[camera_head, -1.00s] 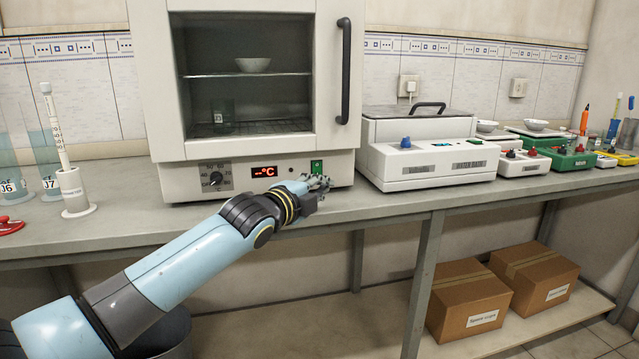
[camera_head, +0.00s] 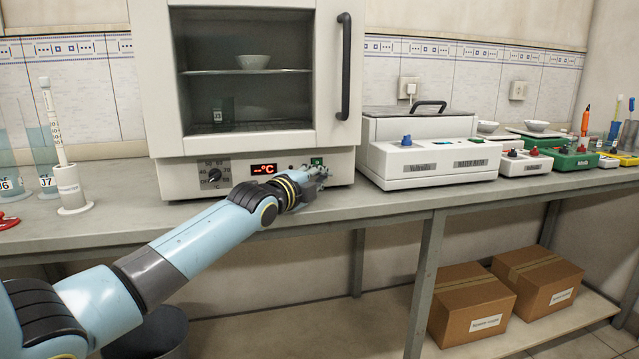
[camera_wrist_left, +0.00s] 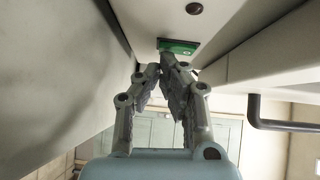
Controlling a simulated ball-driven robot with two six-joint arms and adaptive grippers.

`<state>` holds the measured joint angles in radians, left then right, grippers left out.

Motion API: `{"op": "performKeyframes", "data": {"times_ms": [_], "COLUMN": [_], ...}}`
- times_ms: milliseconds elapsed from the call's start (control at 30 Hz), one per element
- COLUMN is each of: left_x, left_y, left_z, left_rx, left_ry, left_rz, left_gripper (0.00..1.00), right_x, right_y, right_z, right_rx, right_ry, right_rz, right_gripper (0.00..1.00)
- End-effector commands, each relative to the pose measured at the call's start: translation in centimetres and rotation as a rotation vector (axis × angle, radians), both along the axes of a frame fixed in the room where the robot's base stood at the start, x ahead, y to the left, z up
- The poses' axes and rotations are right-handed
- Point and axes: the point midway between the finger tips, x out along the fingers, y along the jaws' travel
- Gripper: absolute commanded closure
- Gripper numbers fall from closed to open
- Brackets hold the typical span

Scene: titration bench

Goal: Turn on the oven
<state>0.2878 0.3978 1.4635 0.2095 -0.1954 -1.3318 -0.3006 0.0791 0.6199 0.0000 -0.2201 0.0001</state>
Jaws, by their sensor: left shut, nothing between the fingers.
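The white oven (camera_head: 336,165) stands on the bench, its door closed, with a dark window and a vertical black handle. Its front panel holds a black dial (camera_head: 214,175), a lit red display (camera_head: 264,169) reading "--°C" and a green switch (camera_head: 316,161). My left gripper (camera_head: 322,172) is shut and empty right in front of the green switch and partly covers it. In the left wrist view the shut fingertips (camera_wrist_left: 163,62) lie just below the green switch (camera_wrist_left: 178,46); I cannot tell whether they touch it. My right gripper is not in view.
A white bath device (camera_head: 430,150) stands right of the oven. A thermometer in a white holder (camera_head: 74,190) and glass cylinders stand at left. A bowl (camera_head: 253,62) sits inside the oven.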

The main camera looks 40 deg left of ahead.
Motion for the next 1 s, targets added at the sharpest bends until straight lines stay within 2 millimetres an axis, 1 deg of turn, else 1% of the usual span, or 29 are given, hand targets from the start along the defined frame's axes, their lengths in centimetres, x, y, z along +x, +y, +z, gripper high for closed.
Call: {"op": "performKeyframes", "data": {"times_ms": [33, 100, 267, 367, 467, 700, 800, 900, 1000], "left_x": [0.1, 0.1, 0.0, -0.6, -2.0, -7.1, -9.0, -10.4, -11.3], "left_y": [0.2, 0.2, 0.1, 0.1, 0.0, -0.4, -0.6, -0.6, -0.7], "left_z": [-1.0, -0.3, -0.2, -0.3, -0.3, -0.1, 0.0, 0.0, 0.1], "left_rx": [0.017, 0.013, 0.013, 0.014, 0.015, 0.020, 0.018, 0.019, 0.017], "left_ry": [-0.010, -0.008, -0.009, -0.006, -0.006, -0.004, -0.005, -0.002, -0.005], "left_rz": [0.001, 0.001, 0.001, 0.000, -0.001, -0.002, -0.003, 0.000, 0.000], "left_gripper": [1.00, 1.00, 1.00, 1.00, 1.00, 1.00, 1.00, 1.00, 1.00], "right_x": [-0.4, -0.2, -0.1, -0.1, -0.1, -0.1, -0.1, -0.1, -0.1], "right_y": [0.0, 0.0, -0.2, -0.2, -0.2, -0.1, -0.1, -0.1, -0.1], "right_z": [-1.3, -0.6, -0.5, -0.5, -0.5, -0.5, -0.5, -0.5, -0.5], "right_rx": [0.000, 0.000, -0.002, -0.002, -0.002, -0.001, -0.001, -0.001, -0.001], "right_ry": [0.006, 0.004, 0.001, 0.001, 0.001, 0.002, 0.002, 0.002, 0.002], "right_rz": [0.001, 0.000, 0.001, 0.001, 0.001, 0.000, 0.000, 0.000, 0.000], "right_gripper": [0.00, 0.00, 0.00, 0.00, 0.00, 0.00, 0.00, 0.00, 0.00]}}
